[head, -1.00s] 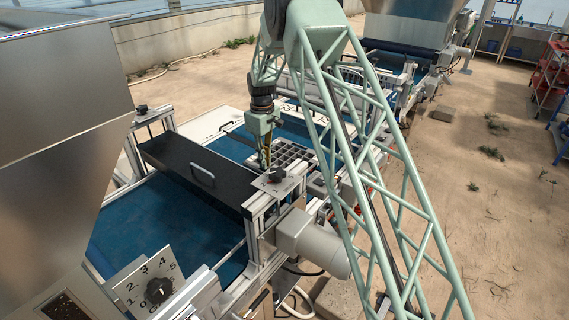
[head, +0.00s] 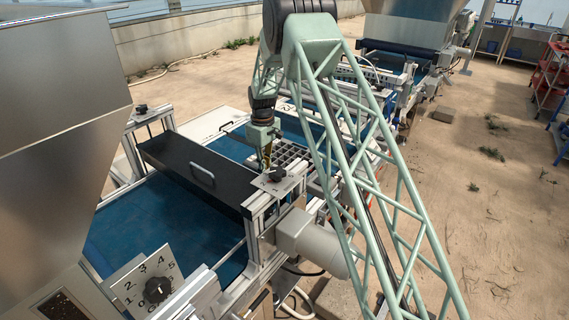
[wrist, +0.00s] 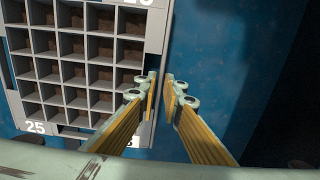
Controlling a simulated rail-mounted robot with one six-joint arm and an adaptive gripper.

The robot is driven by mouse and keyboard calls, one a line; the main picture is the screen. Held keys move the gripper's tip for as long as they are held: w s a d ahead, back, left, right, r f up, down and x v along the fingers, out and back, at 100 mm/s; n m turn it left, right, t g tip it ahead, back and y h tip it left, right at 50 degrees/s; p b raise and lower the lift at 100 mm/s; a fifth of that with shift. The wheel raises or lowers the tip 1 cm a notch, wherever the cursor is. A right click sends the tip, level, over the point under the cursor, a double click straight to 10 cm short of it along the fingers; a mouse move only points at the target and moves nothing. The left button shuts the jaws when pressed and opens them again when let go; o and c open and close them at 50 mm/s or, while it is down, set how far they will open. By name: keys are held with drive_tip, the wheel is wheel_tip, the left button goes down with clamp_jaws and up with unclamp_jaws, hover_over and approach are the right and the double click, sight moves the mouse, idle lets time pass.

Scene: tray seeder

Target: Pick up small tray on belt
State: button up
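The small tray (wrist: 36,99) is a grey grid of square cells with dark brown fill, marked 25 at a corner. It lies on the blue belt (wrist: 225,60) and fills the left of the wrist view. In the head view the tray (head: 291,150) is partly hidden by my arm. My gripper (wrist: 161,85) has yellow-padded fingers with a narrow gap between the tips. The tips are at the tray's right edge, one on the tray side and one on the belt side. Contact with the rim cannot be told. The gripper also shows in the head view (head: 266,160), pointing down.
A black cover with a handle (head: 190,172) spans the belt left of my gripper. A control knob (head: 277,174) on a metal bracket stands close in front. A metal hopper (head: 60,130) fills the left.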

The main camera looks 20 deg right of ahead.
clamp_jaws()
drive_tip(key=shift+r, duration=0.15)
idle(0.4)
